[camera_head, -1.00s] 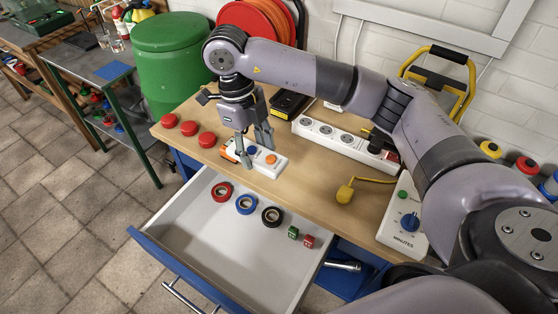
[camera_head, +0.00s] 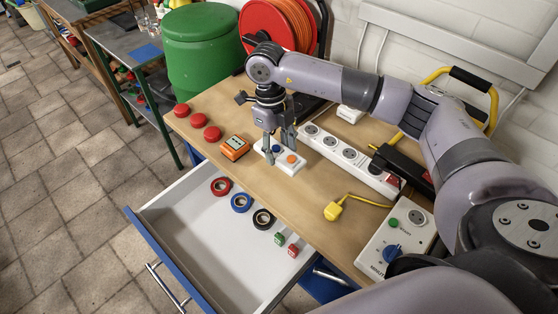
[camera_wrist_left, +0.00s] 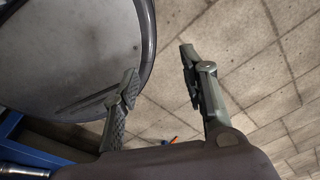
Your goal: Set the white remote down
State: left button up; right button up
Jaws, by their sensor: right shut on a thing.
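The white remote (camera_head: 289,161), with a blue and an orange button, is at the worktop (camera_head: 262,183) between an orange device and the power strip. My right gripper (camera_head: 279,147) points down and is shut on it. The remote lies about flat; whether its underside touches the wood I cannot tell. The fingers hide part of it. My left gripper (camera_wrist_left: 160,68) shows only in the left wrist view, open and empty, above the tiled floor beside a round grey surface.
The orange device (camera_head: 234,147) and three red buttons (camera_head: 198,120) lie left of the remote. The white power strip (camera_head: 349,154) is close on its right. In front, the open drawer (camera_head: 190,225) holds tape rolls and small cubes. A yellow plug (camera_head: 334,210) lies to the right.

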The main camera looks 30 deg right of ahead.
aim_at(280, 174)
notch_tip(280, 174, down, 2)
notch_tip(280, 174, down, 4)
jog(key=shift+r+p, duration=0.1)
jog(key=shift+p, duration=0.4)
jog(key=shift+f, duration=0.35)
pick_arm(q)
jog(key=shift+s+d+r, duration=0.35)
jog(key=shift+s+r, duration=0.05)
jog(key=shift+r, duration=0.2)
pick_arm(e)
jog(key=shift+f, duration=0.25)
jog(key=o, duration=1.2)
jog(key=shift+r, duration=0.1)
pick_arm(q)
jog(key=shift+f, duration=0.15)
